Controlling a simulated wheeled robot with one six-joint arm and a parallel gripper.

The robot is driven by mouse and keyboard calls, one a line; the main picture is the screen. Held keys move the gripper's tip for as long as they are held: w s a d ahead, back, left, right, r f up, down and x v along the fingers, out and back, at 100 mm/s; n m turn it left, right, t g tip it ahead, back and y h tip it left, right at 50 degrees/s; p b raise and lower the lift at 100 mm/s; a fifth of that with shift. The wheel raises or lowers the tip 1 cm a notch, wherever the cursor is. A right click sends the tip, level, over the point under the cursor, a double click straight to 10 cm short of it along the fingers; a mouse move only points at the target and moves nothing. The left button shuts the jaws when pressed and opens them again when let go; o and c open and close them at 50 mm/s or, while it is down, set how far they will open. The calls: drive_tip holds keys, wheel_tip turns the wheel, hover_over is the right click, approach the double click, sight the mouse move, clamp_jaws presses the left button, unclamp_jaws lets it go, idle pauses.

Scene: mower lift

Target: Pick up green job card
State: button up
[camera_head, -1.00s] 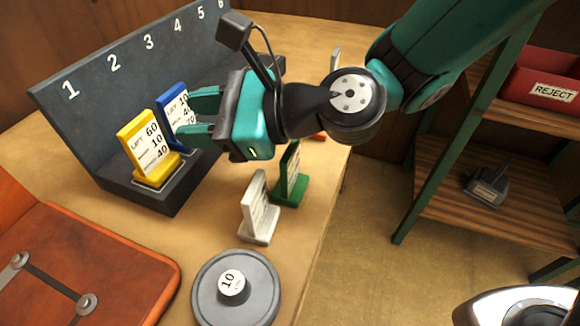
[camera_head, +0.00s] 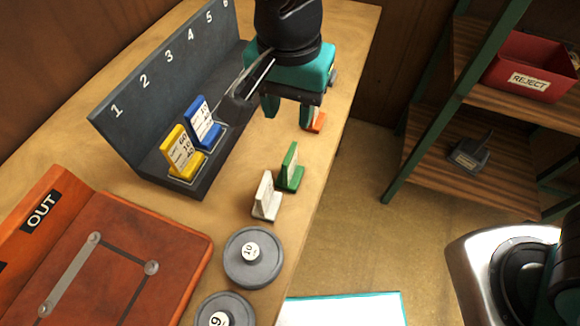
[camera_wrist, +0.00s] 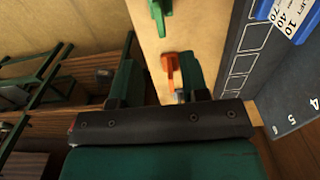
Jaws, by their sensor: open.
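The green job card (camera_head: 290,170) stands upright in its green base on the table, just behind the white card and near the table's right edge. In the wrist view a green card (camera_wrist: 160,14) shows at the top edge, partly cut off. My gripper (camera_head: 285,116) is open and empty, pointing down above the table. It is farther back than the green card and apart from it. An orange card (camera_head: 315,120) stands beside the gripper's right finger and shows between the fingers in the wrist view (camera_wrist: 171,72).
A white card (camera_head: 265,198) stands close in front of the green one. The numbered rack (camera_head: 130,135) at left holds a yellow card (camera_head: 183,155) and a blue card (camera_head: 203,124). Round weights (camera_head: 252,257) lie in front. A shelf with a red REJECT bin (camera_head: 530,68) stands at right.

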sight(289, 153)
wheel_tip(289, 153, down, 9)
drive_tip(key=shift+f+p, duration=0.1)
drive_tip(key=shift+p, duration=0.2)
drive_tip(key=shift+s+f+p, duration=0.15)
drive_tip(key=shift+f+p, duration=0.15)
drive_tip(key=shift+f, duration=1)
drive_tip(key=shift+s+f+p, duration=0.1)
drive_tip(key=shift+f+p, duration=0.15)
drive_tip(key=shift+f, duration=1.05)
clamp_jaws()
